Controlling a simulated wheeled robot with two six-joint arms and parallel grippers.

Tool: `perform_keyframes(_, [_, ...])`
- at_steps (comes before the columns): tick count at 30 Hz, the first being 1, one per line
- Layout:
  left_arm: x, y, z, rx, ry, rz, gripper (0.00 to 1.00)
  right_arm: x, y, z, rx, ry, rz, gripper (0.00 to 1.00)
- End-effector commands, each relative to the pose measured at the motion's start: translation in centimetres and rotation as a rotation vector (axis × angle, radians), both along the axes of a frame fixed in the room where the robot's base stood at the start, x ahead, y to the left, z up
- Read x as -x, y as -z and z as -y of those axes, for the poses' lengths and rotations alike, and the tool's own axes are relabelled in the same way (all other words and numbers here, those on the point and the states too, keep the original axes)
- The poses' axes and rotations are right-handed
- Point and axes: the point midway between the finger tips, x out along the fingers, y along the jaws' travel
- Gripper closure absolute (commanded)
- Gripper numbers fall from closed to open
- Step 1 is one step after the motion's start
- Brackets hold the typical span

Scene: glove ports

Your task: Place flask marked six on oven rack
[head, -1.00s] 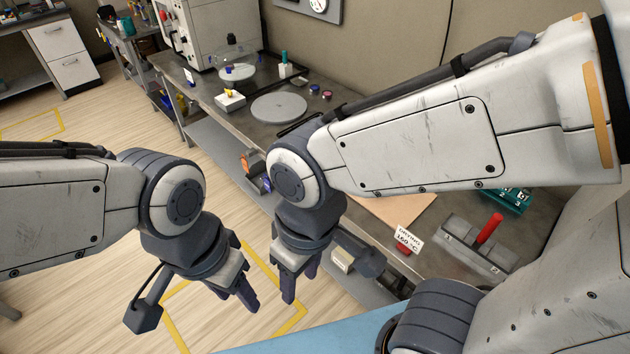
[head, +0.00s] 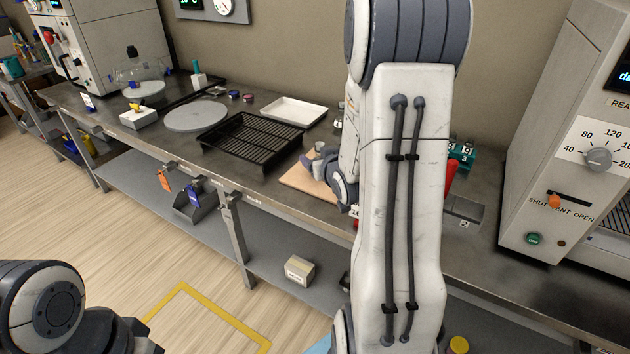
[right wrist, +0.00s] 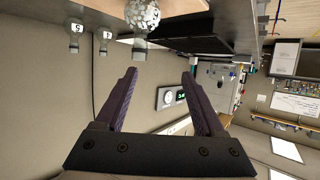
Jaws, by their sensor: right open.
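My right gripper (head: 318,168) is low over the bench by a tan board, partly hidden by my right arm. In the right wrist view, where the room hangs upside down, the right gripper (right wrist: 160,78) is open with nothing between its fingers. A round flask with pale granules (right wrist: 142,14) stands just beyond the fingertips, apart from them; I see no number on it. Two smaller flasks with number tags, one on the left (right wrist: 76,42) and one beside it (right wrist: 105,46), stand nearby. The oven (head: 545,130) is at the right, with part of its rack (head: 612,232) showing.
A black wire-grid tray (head: 243,151) and a white tray (head: 292,112) lie on the bench, with a grey round plate (head: 196,117) to their left. A red handle (head: 451,178) stands behind my right arm. A small box (head: 299,269) sits on the lower shelf.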

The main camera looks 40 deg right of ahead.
Motion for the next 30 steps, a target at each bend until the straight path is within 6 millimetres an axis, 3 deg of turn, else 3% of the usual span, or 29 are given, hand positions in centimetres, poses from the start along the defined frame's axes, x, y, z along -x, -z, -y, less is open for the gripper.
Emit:
perform_keyframes(1, [0.0,1.1,0.0,0.001,0.000,0.001,0.50,0.5,1.0,1.5,0.004,0.028,0.030,0.29])
perform_keyframes(6, [0.0,1.4,0.0,0.001,0.000,0.001,0.50,0.4,0.9,3.5,0.017,0.056,0.087,0.29])
perform_keyframes(12, [0.0,1.0,0.0,0.001,0.000,0.001,0.50,-2.3,1.7,4.6,0.019,0.054,0.089,0.29])
perform_keyframes(30, [0.0,0.3,0.0,0.001,0.000,0.001,0.50,-8.0,4.1,6.7,0.019,0.055,0.089,0.29])
